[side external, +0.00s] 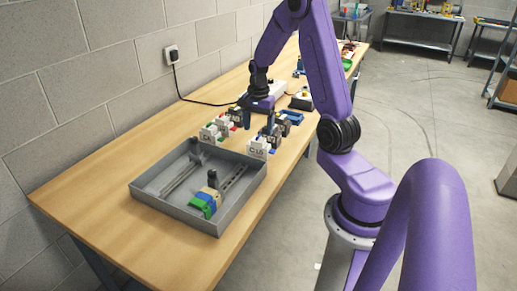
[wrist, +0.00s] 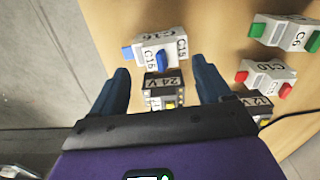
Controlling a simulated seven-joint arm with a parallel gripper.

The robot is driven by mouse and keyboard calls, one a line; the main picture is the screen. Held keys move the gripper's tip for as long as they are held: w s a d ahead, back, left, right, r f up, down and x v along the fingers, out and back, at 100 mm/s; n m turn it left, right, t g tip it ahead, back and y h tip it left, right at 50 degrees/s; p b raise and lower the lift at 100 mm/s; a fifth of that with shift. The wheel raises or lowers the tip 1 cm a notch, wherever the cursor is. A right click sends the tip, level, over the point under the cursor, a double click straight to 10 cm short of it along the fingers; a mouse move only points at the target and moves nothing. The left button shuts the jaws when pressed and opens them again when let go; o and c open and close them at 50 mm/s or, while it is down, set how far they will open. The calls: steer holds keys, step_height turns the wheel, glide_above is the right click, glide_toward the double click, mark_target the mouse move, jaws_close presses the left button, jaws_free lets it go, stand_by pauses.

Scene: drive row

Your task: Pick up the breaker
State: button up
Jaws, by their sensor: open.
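Several white breakers stand on the bench. One marked C16 (wrist: 160,48), with blue levers, is just beyond my fingertips in the wrist view; it also shows in the side view (side external: 259,148). A dark block marked 24 V (wrist: 163,84) lies between my fingers in that view. I cannot tell whether the fingers touch anything.
A grey tray (side external: 164,206) with rails and several coloured blocks stands at the front of the bench. A 12 V block (wrist: 262,106) sits right of my right finger. Bare wood (side external: 100,190) lies left of the tray.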

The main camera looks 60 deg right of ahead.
mark_target(258, 136)
steer(key=shift+f, duration=2.4)
steer(key=c, duration=1.3)
steer(key=shift+w+r, duration=0.1)
